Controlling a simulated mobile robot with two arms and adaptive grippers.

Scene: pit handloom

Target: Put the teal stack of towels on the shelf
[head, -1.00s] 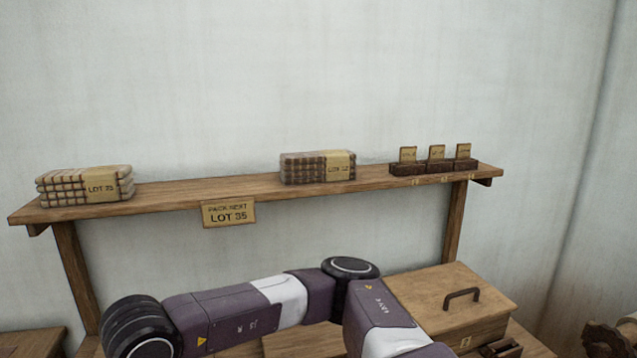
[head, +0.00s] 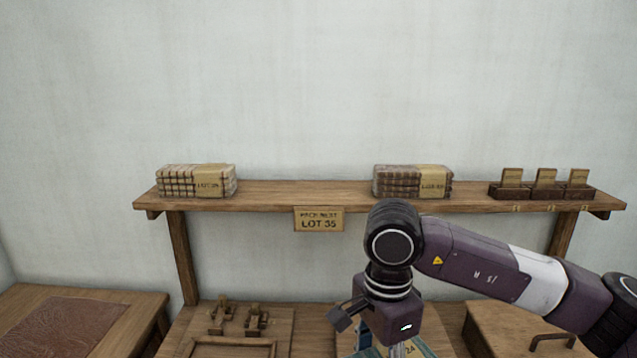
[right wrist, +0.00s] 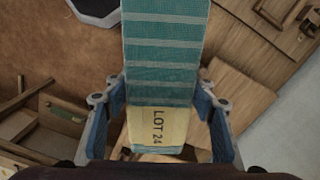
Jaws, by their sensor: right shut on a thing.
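The teal stack of towels (right wrist: 160,50) has pale stripes and a paper band reading LOT 24. My right gripper (right wrist: 162,112) is shut on it, with a finger on each side of the stack in the right wrist view. In the head view the right gripper (head: 378,335) hangs below the shelf, and only a bit of the teal stack (head: 428,350) shows at the bottom edge. The wooden shelf (head: 265,197) runs along the wall above and behind the gripper. My left gripper is not in view.
A cream checked stack (head: 196,182) sits at the shelf's left, a brown checked stack (head: 412,182) right of centre, and small card holders (head: 540,190) at the right. Between the two stacks the shelf is bare, above a LOT 35 sign (head: 318,220). A lidded wooden box (head: 510,325) stands below right.

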